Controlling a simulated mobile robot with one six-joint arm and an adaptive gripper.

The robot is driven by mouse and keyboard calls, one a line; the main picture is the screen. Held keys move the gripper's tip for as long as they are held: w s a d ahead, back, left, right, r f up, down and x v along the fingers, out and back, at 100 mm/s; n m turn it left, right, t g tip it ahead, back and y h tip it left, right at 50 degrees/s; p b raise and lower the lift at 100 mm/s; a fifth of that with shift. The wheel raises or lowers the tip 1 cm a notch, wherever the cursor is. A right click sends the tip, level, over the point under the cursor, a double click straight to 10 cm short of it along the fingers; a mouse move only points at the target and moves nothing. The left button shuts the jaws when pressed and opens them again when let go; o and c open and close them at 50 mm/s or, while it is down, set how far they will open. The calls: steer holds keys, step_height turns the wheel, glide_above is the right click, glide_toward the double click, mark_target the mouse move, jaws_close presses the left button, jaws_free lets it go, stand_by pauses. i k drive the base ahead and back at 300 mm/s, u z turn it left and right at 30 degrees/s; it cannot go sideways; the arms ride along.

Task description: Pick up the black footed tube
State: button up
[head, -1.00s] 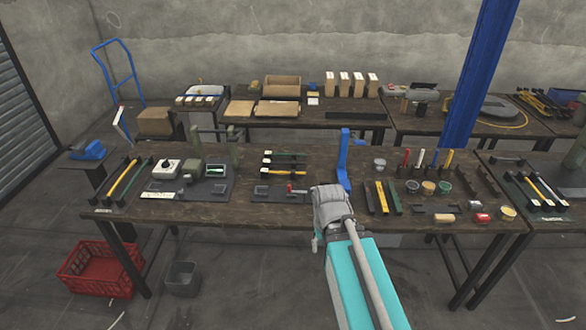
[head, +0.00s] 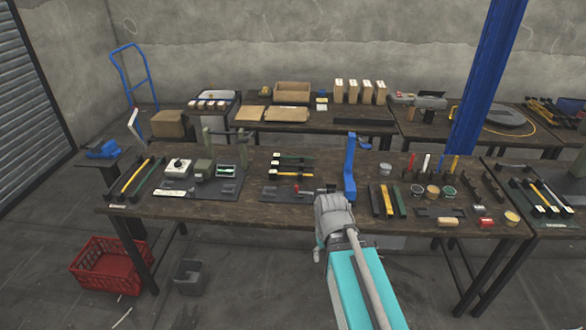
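Several long tubes with small end pieces lie in the middle of the front bench in the head view. A dark, black-looking tube (head: 292,163) lies among them, with a yellow tube (head: 292,174) nearer and a dark green tube (head: 294,155) behind. More tubes, dark and yellow (head: 136,176), lie at the bench's left end. I cannot tell for certain which one is the black footed tube. My gripper (head: 322,200) is over the front edge of the bench, right of and nearer than the middle tubes. Its fingers are hidden behind my wrist.
A blue upright (head: 350,165) stands on the front bench (head: 270,212) just beyond my gripper. A red crate (head: 112,262) and grey bin (head: 190,277) are on the floor.

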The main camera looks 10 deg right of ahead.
mark_target(275, 165)
steer(key=u, duration=0.1)
steer(key=i, duration=0.95)
steer(key=z, duration=0.05)
steer(key=k, duration=0.65)
steer(key=z, duration=0.3)
steer(key=i, duration=0.6)
steer(key=z, duration=0.35)
